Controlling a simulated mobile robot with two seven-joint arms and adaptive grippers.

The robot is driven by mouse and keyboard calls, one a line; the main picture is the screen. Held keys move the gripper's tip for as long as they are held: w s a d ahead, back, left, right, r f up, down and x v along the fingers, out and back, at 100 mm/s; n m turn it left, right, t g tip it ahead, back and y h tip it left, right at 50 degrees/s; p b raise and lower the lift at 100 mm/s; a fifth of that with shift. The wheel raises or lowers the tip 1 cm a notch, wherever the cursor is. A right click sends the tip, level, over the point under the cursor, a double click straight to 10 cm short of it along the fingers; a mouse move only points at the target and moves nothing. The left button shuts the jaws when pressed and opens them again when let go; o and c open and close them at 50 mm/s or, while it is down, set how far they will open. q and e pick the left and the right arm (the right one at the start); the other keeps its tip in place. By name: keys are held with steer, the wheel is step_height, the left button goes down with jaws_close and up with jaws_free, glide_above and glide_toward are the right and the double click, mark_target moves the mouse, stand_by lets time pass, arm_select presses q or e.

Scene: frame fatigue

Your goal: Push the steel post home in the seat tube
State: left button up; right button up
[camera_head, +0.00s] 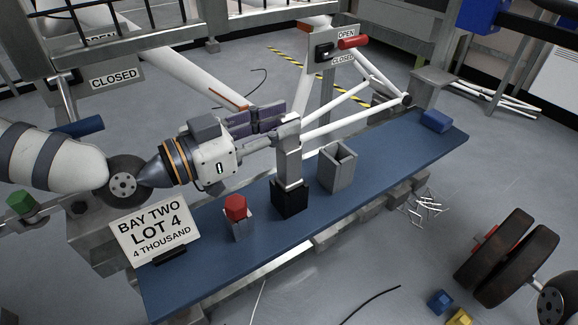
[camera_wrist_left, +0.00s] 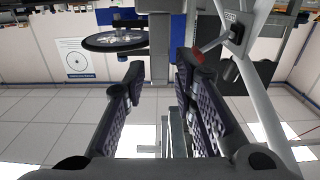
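My left gripper (camera_head: 268,121) comes in from the left over the bench, level with the top of an upright grey post (camera_head: 288,163). I take this to be the steel post. Its lower end stands in a black block (camera_head: 290,201). In the left wrist view, the purple-padded fingers (camera_wrist_left: 162,95) are apart, with nothing visibly clamped between them. Contact with the post cannot be told. The white frame (camera_head: 345,124) lies behind, with slanting tubes; which one is the seat tube is unclear. My right gripper does not show.
The blue bench top (camera_head: 390,160) holds a grey open box (camera_head: 337,170), a red-topped block (camera_head: 236,215), a blue block (camera_head: 436,121) and a lot sign (camera_head: 156,228). Dark wheels (camera_head: 512,262) stand at lower right. A wheel (camera_wrist_left: 115,41) shows in the left wrist view.

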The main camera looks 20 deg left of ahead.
arm_select(q)
jaws_close()
steer(key=shift+r, duration=0.1)
steer(key=shift+r+p, duration=1.3)
steer(key=shift+r, duration=2.3)
steer(key=s+d+p, duration=0.1)
steer(key=s+p, duration=0.9)
steer(key=s, duration=0.8)
steer(key=shift+d+f, duration=0.15)
steer(key=shift+d, duration=0.15)
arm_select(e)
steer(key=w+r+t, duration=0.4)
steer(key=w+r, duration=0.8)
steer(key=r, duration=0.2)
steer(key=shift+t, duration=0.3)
arm_select(q)
steer(key=shift+c, duration=1)
jaws_free()
jaws_close()
